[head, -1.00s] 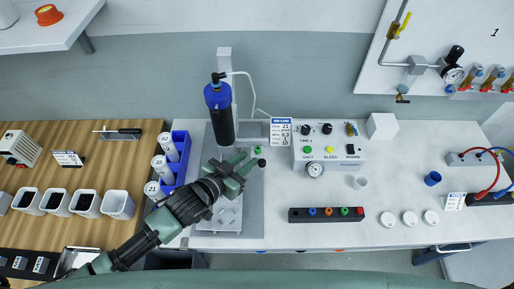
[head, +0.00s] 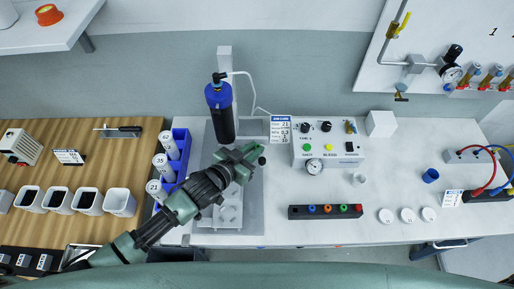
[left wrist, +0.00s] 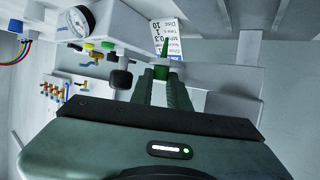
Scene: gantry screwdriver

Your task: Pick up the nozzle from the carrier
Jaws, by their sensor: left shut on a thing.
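The green nozzle shows in the left wrist view (left wrist: 162,72) between my fingertips, with its thin green tip pointing up in that picture. My left gripper (head: 252,152) is shut on it; the fingers also show in the left wrist view (left wrist: 161,84). In the head view the gripper is in front of the blue-topped dark cylinder, and the nozzle is mostly hidden by the fingers. I cannot make out the part of the carrier that bears the nozzle, nor whether the nozzle is still seated in it. My right gripper is not in view.
A black ball knob (head: 262,161) is close beside the fingertips. The control box (head: 328,150) with a gauge stands to the right. A dark rack (head: 300,212) with coloured pieces lies in front. A blue holder (head: 182,150) with white bottles stands left of the arm.

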